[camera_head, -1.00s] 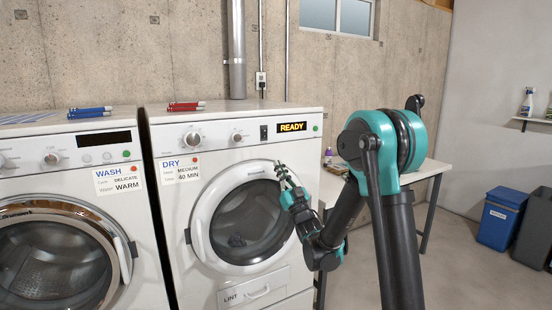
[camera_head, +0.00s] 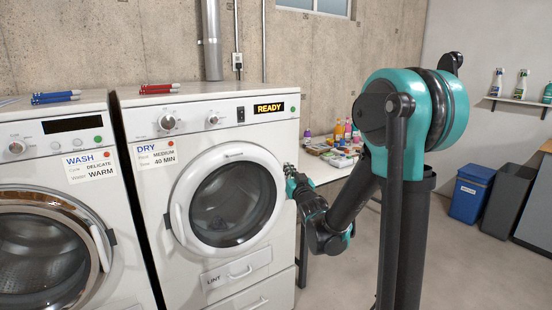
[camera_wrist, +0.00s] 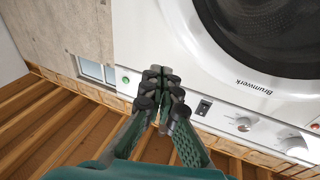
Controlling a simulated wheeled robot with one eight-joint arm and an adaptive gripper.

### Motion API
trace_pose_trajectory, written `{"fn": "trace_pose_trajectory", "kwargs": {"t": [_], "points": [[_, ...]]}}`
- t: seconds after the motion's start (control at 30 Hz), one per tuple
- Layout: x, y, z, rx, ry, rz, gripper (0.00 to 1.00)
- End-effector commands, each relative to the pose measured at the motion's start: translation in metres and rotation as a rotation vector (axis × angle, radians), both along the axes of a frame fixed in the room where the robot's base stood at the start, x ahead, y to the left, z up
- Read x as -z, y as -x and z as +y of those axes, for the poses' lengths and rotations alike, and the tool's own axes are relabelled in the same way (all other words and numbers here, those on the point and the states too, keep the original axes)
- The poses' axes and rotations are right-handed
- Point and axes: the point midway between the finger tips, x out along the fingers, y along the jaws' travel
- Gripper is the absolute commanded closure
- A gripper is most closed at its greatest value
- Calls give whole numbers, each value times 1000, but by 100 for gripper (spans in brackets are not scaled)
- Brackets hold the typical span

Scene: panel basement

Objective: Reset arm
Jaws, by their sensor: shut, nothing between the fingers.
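My gripper (camera_wrist: 163,90) is shut and empty in the wrist view, its fingertips together in front of the dryer's face. In the head view my gripper (camera_head: 291,172) is small and partly hidden by my own arm, at the right edge of the dryer (camera_head: 150,150). The dryer's round door (camera_head: 258,152) looks closed. Its display reads READY. The dryer also shows upside down in the wrist view (camera_wrist: 150,45).
A washer (camera_head: 150,290) stands left of the dryer, with blue and red pens on the tops. A table (camera_head: 325,170) with bottles and small items stands right of the dryer. Blue (camera_head: 470,195) and dark bins (camera_head: 508,200) stand at the far right. Floor between is clear.

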Motion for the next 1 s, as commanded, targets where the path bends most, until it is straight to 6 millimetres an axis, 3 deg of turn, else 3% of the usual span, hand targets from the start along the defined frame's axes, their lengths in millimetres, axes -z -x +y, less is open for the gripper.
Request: {"fn": "trace_pose_trajectory", "kwargs": {"t": [0.1, 0.27, 0.4, 0.6, 0.7, 0.8, 1.0], "points": [[40, 26, -45, 93, 58, 219, 100], [104, 84, -96, 180, 126, 531, 100], [158, 157, -128, 220, 175, 805, 100], [216, 262, -150, 219, 216, 1135, 100], [232, 300, -152, 205, 227, 1245, 100], [241, 323, -153, 195, 231, 1309, 100], [244, 333, -153, 187, 235, 1341, 100]]}}
